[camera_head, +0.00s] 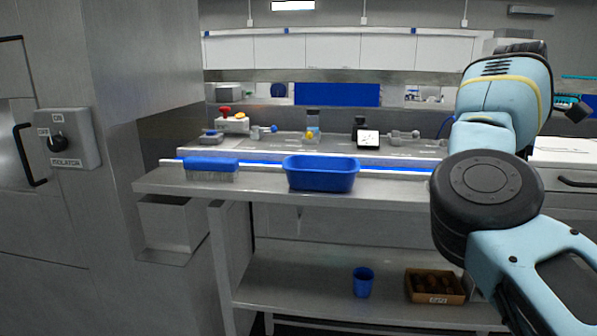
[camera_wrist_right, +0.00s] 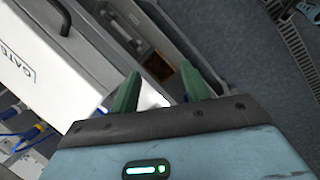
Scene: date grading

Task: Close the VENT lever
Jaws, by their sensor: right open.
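I cannot make out a lever marked VENT in either view. On the left in the head view, a grey box marked ISOLATOR (camera_head: 70,139) carries a black rotary knob (camera_head: 58,143) with ON and OFF marks. My right gripper (camera_wrist_right: 163,88) shows in the wrist view with its two green fingers apart and nothing between them. Beside it is a white box marked GATE (camera_wrist_right: 45,75) with a black handle at its top. The right arm fills the right of the head view, but its gripper is outside that picture. My left gripper is not in view.
A steel bench (camera_head: 262,192) holds a blue tub (camera_head: 321,174), a blue brush (camera_head: 211,165) and small devices, one with a red button (camera_head: 225,111). On the lower shelf stand a blue cup (camera_head: 363,282) and a cardboard box (camera_head: 434,287). Grey floor (camera_wrist_right: 255,70) is clear beyond the gripper.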

